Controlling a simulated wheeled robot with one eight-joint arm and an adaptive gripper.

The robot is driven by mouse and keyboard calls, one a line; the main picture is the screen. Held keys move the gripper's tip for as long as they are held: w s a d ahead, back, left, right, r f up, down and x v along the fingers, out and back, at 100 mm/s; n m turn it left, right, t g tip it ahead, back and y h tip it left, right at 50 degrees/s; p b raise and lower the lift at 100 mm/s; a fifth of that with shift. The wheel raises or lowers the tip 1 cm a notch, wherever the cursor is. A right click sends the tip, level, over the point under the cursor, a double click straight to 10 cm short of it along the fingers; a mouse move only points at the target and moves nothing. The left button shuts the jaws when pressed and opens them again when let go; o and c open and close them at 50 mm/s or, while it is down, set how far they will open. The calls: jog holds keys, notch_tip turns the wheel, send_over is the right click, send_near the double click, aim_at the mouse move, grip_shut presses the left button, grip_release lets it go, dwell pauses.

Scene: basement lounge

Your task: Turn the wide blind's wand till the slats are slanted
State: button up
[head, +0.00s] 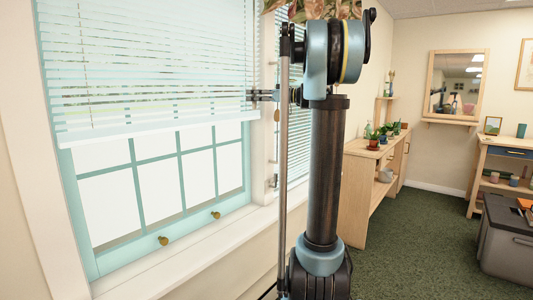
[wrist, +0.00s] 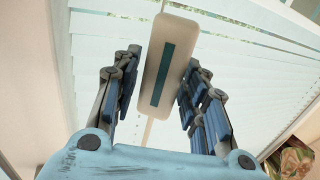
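The wide blind (head: 150,60) hangs over the upper part of the left window, with pale slats and thin bright gaps between them; its slats also show in the wrist view (wrist: 95,60). In the wrist view a white block-shaped handle with a teal stripe, apparently the wand's (wrist: 180,45), stands between my fingers, with a thin pale rod below it. My gripper (wrist: 162,72) is open around the handle. A gap shows on the left; the right finger is close, and I cannot tell if it touches. In the head view my gripper (head: 260,95) is small beside the blind's right edge.
A narrower blind (head: 298,140) hangs right of the window post, partly behind my arm. The window sill (head: 190,245) runs below. A wooden shelf with plants (head: 365,165), a mirror (head: 456,85) and a grey bin (head: 508,240) stand to the right. Green carpet (head: 410,240) is clear between.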

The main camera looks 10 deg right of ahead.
jog(key=shift+a+m+t+h, duration=0.15)
jog(key=shift+m+t+h, duration=0.75)
jog(key=shift+t, duration=0.3)
jog(key=shift+a+m+t+h, duration=0.1)
jog(key=shift+m+t+h, duration=0.6)
jog(key=shift+m+t, duration=0.4)
jog(key=shift+t, duration=0.4)
jog(key=shift+s+d+h, duration=0.15)
jog(key=shift+d+h, duration=0.15)
jog(key=shift+d, duration=0.05)
jog(key=v, duration=1.7)
jog(key=s+a+f+m+g+h, duration=0.1)
jog(key=s+a+f+g, duration=0.2)
jog(key=f, duration=0.6)
jog(key=s+a+f+m+g+h, duration=0.2)
jog(key=s+a+f, duration=0.4)
jog(key=s+f, duration=0.2)
jog(key=shift+a+f+g, duration=0.4)
jog(key=shift+f, duration=0.55)
